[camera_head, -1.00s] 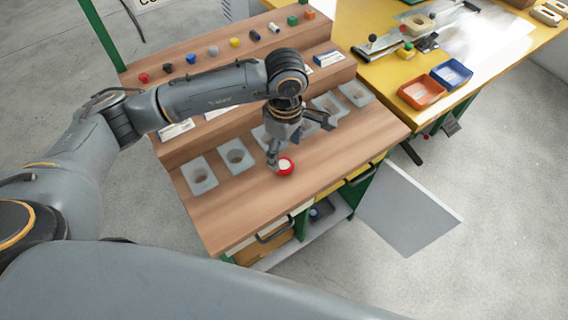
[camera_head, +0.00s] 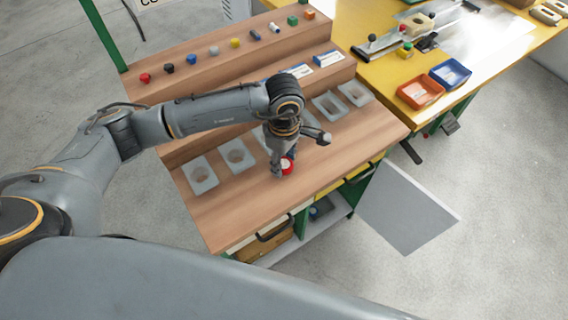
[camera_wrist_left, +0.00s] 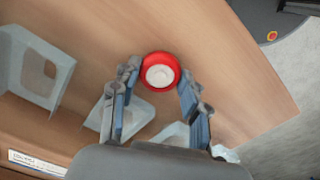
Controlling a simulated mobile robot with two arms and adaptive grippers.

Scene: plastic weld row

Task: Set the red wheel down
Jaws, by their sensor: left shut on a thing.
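The red wheel (camera_head: 288,165), with a pale round centre, is low over the wooden bench top (camera_head: 240,205), near its front edge; I cannot tell whether it touches the wood. It also shows in the left wrist view (camera_wrist_left: 160,71), between the two fingertips. My left gripper (camera_head: 282,169) points down and is shut on the wheel, with one finger on each side of it in the left wrist view (camera_wrist_left: 160,83). Part of the wheel is hidden by the fingers in the head view. My right gripper is not in view.
Several pale plates with holes (camera_head: 200,176) stand in a row behind the wheel. Small coloured parts line the upper shelf (camera_head: 220,62). A yellow table (camera_head: 385,75) with an orange bin (camera_head: 420,92) and a blue bin (camera_head: 451,74) adjoins at right. The bench's front strip is clear.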

